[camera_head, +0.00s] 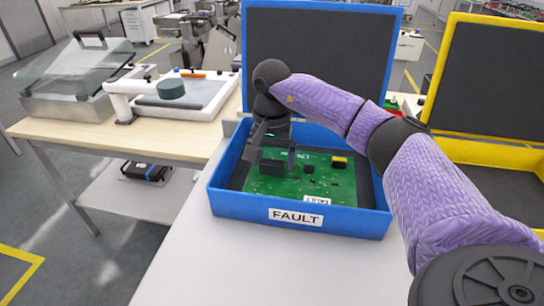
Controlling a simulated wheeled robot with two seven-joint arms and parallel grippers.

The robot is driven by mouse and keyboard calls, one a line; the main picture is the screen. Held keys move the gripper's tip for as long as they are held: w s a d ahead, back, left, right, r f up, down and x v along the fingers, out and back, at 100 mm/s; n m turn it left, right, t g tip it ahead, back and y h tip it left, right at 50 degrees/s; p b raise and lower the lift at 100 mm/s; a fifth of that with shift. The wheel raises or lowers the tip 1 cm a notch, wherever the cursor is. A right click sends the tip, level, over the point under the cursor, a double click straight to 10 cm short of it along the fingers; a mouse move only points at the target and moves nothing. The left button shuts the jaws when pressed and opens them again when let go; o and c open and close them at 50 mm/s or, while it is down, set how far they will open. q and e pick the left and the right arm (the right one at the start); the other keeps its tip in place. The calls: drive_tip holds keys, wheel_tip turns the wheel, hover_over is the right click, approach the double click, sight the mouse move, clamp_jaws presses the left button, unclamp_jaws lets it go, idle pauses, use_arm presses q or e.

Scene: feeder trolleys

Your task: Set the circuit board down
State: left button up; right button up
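The green circuit board (325,186) is inside the blue box (350,222) marked FAULT. It looks roughly level, but I cannot tell whether it rests fully on the box floor. My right gripper (274,154) reaches down into the box over the board's left part. Its dark fingers stand apart on either side of a black block (271,167) on the board. I cannot tell whether they press on it. My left gripper is out of view.
The blue box's lid (320,50) stands open behind it. A yellow box (470,152) with a raised lid is at the right. A wooden table (160,142) at the left bears a white tray fixture (205,100) and a clear-covered case (75,75). The white surface (230,262) before the blue box is clear.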

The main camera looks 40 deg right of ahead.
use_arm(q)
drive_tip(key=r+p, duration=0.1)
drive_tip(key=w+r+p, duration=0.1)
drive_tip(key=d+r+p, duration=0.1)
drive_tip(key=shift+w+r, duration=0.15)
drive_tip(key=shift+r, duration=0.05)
use_arm(e)
wheel_tip(320, 180, up, 12)
drive_tip(key=shift+r, duration=0.15)
